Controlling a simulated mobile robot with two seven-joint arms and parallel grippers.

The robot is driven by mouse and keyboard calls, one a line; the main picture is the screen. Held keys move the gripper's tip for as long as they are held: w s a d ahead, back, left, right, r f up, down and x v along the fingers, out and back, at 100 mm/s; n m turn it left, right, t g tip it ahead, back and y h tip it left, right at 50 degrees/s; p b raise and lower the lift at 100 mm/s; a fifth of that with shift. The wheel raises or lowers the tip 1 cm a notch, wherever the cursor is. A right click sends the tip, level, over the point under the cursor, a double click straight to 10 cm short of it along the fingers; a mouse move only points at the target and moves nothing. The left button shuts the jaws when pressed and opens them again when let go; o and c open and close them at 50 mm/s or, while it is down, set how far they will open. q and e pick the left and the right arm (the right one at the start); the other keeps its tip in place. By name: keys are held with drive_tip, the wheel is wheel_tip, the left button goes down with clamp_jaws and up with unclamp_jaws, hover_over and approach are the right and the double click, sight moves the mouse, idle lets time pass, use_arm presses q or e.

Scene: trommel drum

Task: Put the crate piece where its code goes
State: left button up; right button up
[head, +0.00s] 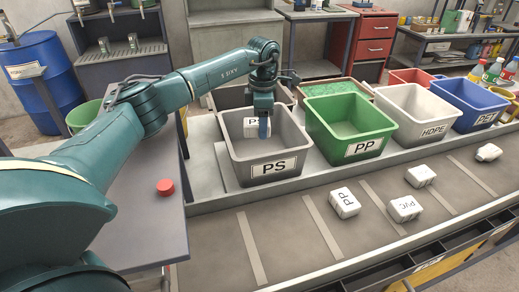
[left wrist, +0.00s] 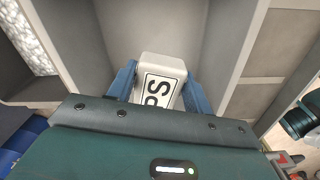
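A white piece marked PS (head: 252,127) is held between the blue fingers of my left gripper (head: 264,128). In the left wrist view the piece (left wrist: 160,72) has a finger pressed on each side, its PS label facing the camera. The gripper points down into the grey bin labelled PS (head: 268,170); piece and fingertips are within its opening. Whether the piece touches the bin floor, I cannot tell. A brown crate (head: 232,97) stands behind the PS bin, partly hidden by my left arm. My right gripper is not in view.
Right of the PS bin stand a green PP bin (head: 349,126), a white HDPE bin (head: 418,113) and a blue PET bin (head: 470,104). White pieces, including PP (head: 345,203) and PVC (head: 404,208), lie on the belt (head: 290,235) in front. A red button (head: 165,187) is on the left table.

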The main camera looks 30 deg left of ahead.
use_arm(q)
drive_tip(key=o, duration=0.6)
drive_tip(key=shift+c, duration=0.2)
drive_tip(key=shift+r, duration=0.15)
wheel_tip(320, 180, up, 13)
drive_tip(key=b, duration=0.1)
drive_tip(key=shift+s, duration=0.1)
